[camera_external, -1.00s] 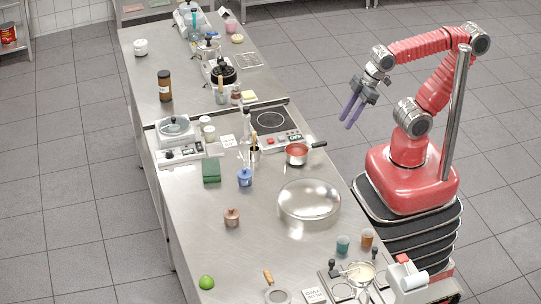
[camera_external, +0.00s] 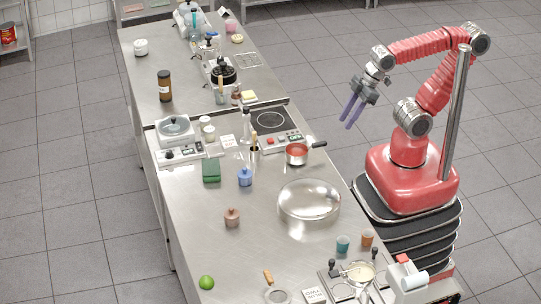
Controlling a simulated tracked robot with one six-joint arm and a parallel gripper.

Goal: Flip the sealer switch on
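I cannot tell for sure which device is the sealer, and no switch is clear enough to read as on or off. A white appliance with a round clear-lidded top (camera_external: 174,126) and dark controls on its front stands at the left edge of the steel counter. A white device with a red part (camera_external: 407,279) is at the lower right, near my base. My gripper (camera_external: 348,124) has two purple fingers with a gap between them. It is empty and hangs in the air off the counter's right side, apart from both devices.
A hotplate (camera_external: 271,121) with red controls and a red-filled pan (camera_external: 297,153) are on the counter's right side. A large shiny dome (camera_external: 309,200) sits nearer. Small jars, a green block (camera_external: 211,171) and a lime (camera_external: 206,282) stand about. The counter's left front is mostly clear.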

